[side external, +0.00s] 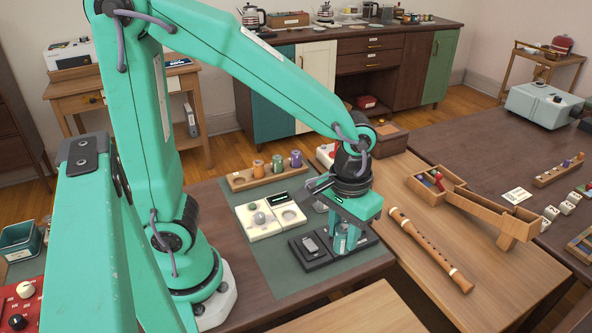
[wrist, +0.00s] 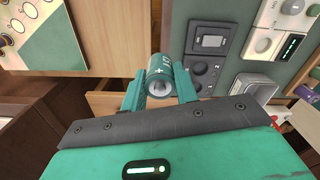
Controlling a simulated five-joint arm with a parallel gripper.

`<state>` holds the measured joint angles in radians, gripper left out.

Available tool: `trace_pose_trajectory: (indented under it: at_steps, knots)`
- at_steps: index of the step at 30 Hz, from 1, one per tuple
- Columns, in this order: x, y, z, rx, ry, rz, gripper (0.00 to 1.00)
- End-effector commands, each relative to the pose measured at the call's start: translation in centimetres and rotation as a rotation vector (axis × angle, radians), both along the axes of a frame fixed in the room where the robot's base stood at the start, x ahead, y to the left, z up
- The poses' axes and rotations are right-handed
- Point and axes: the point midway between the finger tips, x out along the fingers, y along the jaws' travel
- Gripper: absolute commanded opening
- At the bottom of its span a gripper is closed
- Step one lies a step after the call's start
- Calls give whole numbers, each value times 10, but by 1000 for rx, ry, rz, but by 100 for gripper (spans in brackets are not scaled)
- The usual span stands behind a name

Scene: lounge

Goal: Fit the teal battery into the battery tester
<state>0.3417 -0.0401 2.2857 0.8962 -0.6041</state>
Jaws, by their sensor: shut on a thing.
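The teal battery (wrist: 158,68) is held between the two fingers of my gripper (wrist: 160,86), with a plus mark on its side and a pale metal end facing the wrist camera. In the side view my gripper (side external: 345,240) points down at the right part of a low black device, which I take for the battery tester (side external: 312,258). The battery is hard to tell from the teal fingers there. In the wrist view the tester (wrist: 208,43) shows a grey window and round sockets, to the right of the battery. The battery appears apart from the sockets; its height above them is unclear.
A white panel (side external: 262,231) with a green knob, grey ball and round recess lies beside the tester on the green mat (side external: 285,280). A wooden rack (side external: 240,183) with several coloured cylinders stands behind. A recorder (side external: 430,250) and wooden box (side external: 480,212) lie to the right.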

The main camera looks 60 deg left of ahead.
Motion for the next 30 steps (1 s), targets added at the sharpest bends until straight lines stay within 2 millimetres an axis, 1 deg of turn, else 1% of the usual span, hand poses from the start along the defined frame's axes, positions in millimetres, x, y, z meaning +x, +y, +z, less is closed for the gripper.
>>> trace_pose_trajectory:
  at_steps: [14, 19, 23, 26, 30]
  knots:
    - [1, 1, 0, 0, -1, 1, 4]
    - [3, 7, -1, 0, 0, 17, 4]
    - [7, 20, -3, 0, 0, 47, 4]
    - [11, 34, -4, 0, 0, 81, 4]
    - [17, 58, -7, 0, -1, 137, 4]
